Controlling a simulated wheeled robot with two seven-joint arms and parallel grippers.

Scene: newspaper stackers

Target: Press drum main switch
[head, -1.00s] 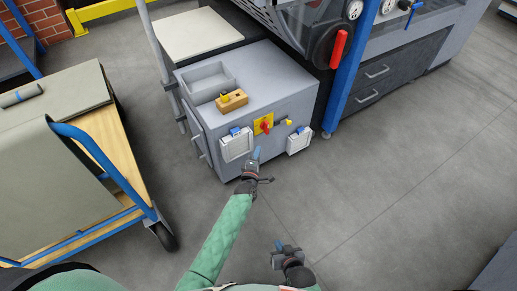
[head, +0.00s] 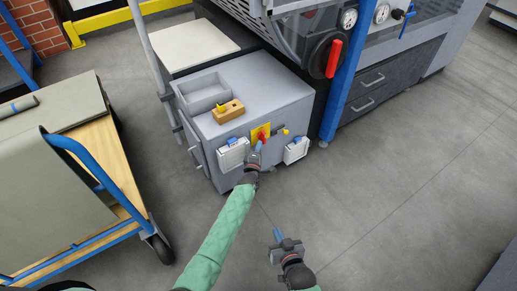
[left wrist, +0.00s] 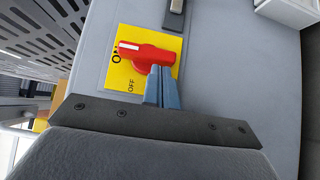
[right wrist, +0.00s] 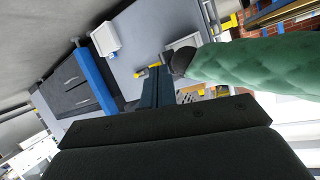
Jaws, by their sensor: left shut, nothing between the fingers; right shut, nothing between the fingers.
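The main switch is a red rotary handle (left wrist: 145,57) on a yellow plate (left wrist: 113,88) marked OFF, fixed to the front of a grey cabinet (head: 250,95). In the head view the red handle (head: 261,135) shows just above my left fingertips. My left gripper (left wrist: 162,85) is shut and empty, with its blue fingertips at the lower edge of the red handle. I cannot tell whether they touch it. My right gripper (head: 278,236) is shut and empty, low over the floor, away from the cabinet.
A blue-railed cart (head: 112,180) stands at left.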

